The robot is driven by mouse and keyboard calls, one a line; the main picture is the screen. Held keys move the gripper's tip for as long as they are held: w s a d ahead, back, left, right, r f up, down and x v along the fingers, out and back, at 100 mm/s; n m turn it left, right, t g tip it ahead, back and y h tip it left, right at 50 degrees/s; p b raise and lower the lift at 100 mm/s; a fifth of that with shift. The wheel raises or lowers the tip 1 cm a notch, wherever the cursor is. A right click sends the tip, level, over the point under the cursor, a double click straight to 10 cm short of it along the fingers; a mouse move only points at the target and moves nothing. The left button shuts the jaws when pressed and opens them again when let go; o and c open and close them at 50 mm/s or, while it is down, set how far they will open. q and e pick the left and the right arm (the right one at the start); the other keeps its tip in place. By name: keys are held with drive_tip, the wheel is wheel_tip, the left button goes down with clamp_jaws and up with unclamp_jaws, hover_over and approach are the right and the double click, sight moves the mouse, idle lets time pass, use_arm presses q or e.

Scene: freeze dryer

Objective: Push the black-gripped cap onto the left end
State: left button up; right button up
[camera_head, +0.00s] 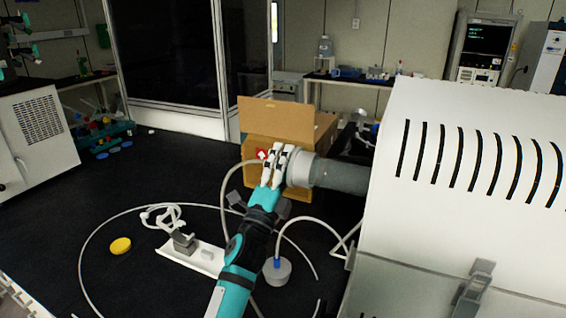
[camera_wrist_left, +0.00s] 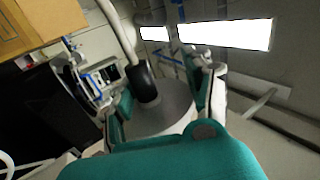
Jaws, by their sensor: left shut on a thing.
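My left gripper (camera_head: 279,160) reaches up from the bottom with its teal arm and is at the left end of the grey tube (camera_head: 345,178). It is shut on the cap (camera_head: 300,168), a light grey disc that sits in line with the tube's end. No clear gap shows between cap and tube, but I cannot tell how far on it is. In the left wrist view the cap's grey face (camera_wrist_left: 168,112) lies between the two fingers, with its black grip (camera_wrist_left: 145,84) and a pale hose standing out from it. My right gripper is not in view.
The white ribbed machine body (camera_head: 470,150) fills the right side. An open cardboard box (camera_head: 282,115) stands behind the gripper. A white hose loops over the dark bench, near a white tray (camera_head: 200,258), a yellow disc (camera_head: 120,246) and a round grey piece (camera_head: 277,271).

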sight(298, 179)
use_arm(q)
drive_tip(key=shift+d, duration=0.1)
idle(0.4)
drive_tip(key=shift+s+d+b, duration=0.15)
drive_tip(key=shift+s+d, duration=0.1)
drive_tip(key=shift+d, duration=0.4)
drive_tip(key=shift+s+d+b, duration=0.15)
drive_tip(key=shift+s+d, duration=0.1)
drive_tip(key=shift+d, duration=0.35)
drive_tip(key=shift+s+d+n, duration=0.2)
drive_tip(key=shift+d+n, duration=0.1)
drive_tip(key=shift+d, duration=0.2)
idle(0.6)
drive_tip(key=o, duration=1.5)
drive_tip(key=shift+f, duration=0.15)
drive_tip(key=shift+v, duration=3.45)
